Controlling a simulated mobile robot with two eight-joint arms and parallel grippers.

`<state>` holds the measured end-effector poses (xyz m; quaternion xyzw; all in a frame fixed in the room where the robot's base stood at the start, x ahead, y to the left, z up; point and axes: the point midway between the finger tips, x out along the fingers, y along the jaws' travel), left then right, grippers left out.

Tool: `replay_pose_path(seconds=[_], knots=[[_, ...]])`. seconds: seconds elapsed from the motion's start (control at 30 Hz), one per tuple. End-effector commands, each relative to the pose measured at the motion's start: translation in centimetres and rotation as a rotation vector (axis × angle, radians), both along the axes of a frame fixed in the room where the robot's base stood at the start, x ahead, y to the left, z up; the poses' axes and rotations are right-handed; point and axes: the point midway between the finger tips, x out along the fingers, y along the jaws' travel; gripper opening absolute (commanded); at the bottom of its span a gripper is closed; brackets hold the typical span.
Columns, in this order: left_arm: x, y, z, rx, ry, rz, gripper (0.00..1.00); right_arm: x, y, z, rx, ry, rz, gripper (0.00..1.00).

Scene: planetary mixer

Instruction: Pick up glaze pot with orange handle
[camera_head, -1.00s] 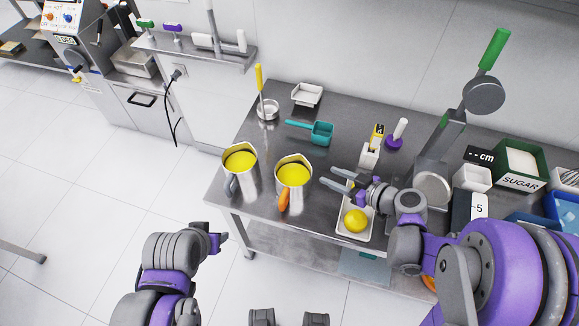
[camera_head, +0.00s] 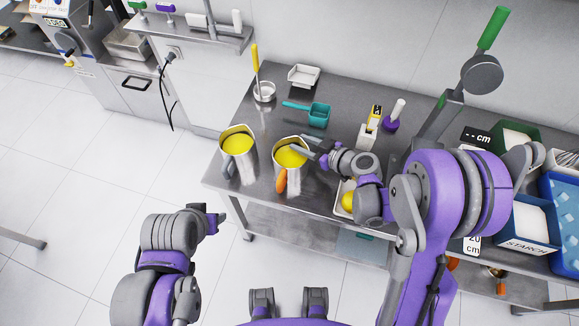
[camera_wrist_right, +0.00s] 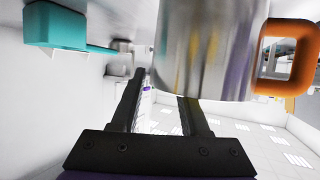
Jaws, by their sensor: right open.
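The glaze pot with the orange handle (camera_head: 282,167) is a metal jug of yellow glaze standing upright on the steel table, its handle toward the front. My right gripper (camera_head: 307,148) is open at the pot's right side, close to its rim. In the right wrist view the pot's wall (camera_wrist_right: 205,45) fills the top middle, with its orange handle (camera_wrist_right: 290,55) at the right. The open fingers (camera_wrist_right: 163,88) point toward it; one fingertip is hidden by the pot. I cannot tell whether they touch. My left gripper (camera_head: 214,219) is away from the table; its jaws are unclear.
A similar pot with a grey handle (camera_head: 238,155) stands just left. A teal scoop (camera_head: 318,114) lies behind; it also shows in the wrist view (camera_wrist_right: 60,28). A tray with a yellow ball (camera_head: 348,201) is under my right arm. Bins stand at right.

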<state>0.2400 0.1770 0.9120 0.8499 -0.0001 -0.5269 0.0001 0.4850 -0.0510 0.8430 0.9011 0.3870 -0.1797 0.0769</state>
Motion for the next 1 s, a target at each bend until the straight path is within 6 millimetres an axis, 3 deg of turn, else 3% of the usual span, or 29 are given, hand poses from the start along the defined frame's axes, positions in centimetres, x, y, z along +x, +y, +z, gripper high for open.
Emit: replay_pose_path(seconds=[0.23,0.5,1.0], knots=[[0.0,0.0,0.0,0.0,0.0,0.0,0.5,0.13,0.15,-0.09,0.0,0.0,0.0,0.45],[0.0,0.0,0.0,0.0,0.0,0.0,0.5,0.13,0.12,-0.09,0.0,0.0,-0.001,0.0],[0.0,0.0,-0.01,0.0,0.0,0.0,0.5,0.09,0.11,-0.15,-0.002,0.001,0.0,0.0]])
